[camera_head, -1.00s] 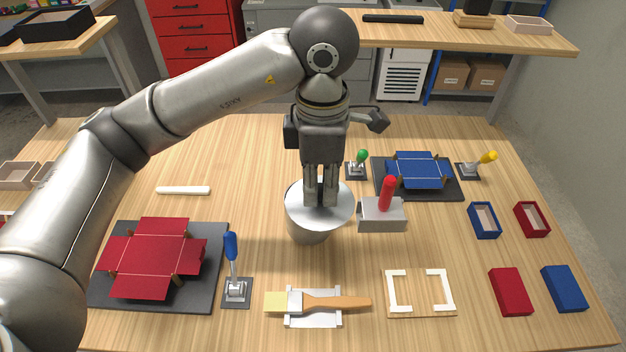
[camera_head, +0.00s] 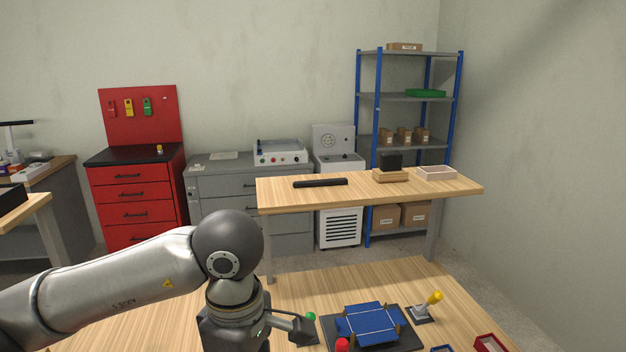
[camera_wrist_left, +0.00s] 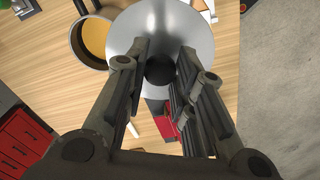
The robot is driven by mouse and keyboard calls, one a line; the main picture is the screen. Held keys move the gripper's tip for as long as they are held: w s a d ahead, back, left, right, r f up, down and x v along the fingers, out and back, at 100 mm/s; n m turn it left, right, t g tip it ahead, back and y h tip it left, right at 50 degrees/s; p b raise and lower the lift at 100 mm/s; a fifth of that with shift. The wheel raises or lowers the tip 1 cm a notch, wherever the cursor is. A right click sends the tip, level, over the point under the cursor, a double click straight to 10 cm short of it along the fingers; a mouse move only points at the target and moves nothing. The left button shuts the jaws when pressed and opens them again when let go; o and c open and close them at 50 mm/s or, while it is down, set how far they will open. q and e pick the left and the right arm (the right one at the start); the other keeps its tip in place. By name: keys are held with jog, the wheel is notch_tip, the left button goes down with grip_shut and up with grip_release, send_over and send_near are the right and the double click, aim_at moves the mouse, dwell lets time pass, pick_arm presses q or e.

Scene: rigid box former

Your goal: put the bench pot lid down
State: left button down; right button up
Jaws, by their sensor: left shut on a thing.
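In the left wrist view the lid is a round silver disc (camera_wrist_left: 172,22) with a dark knob (camera_wrist_left: 158,70). My left gripper (camera_wrist_left: 163,62) is shut on the knob, with a finger on either side. The bench pot (camera_wrist_left: 77,40), an open round vessel with a dark wall and a tan inside, shows beside and partly behind the lid at the upper left. The lid's height above the table cannot be told. In the head view only my left arm shows; its fingertips, the lid and the pot are below the frame. My right gripper is in neither view.
In the head view a blue box blank (camera_head: 370,324) lies on a dark former, with a yellow-handled lever (camera_head: 428,304) right of it and a green-topped one (camera_head: 311,317) left. A rear bench (camera_head: 400,188) holds a black bar (camera_head: 320,183) and trays.

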pick_arm(q)
jog(key=a+f+m, duration=0.5)
jog(key=a+m, duration=0.5)
jog(key=m, duration=0.4)
jog(key=shift+w+f+m, duration=0.25)
jog(key=shift+w+m, duration=0.05)
jog(key=shift+w, duration=0.1)
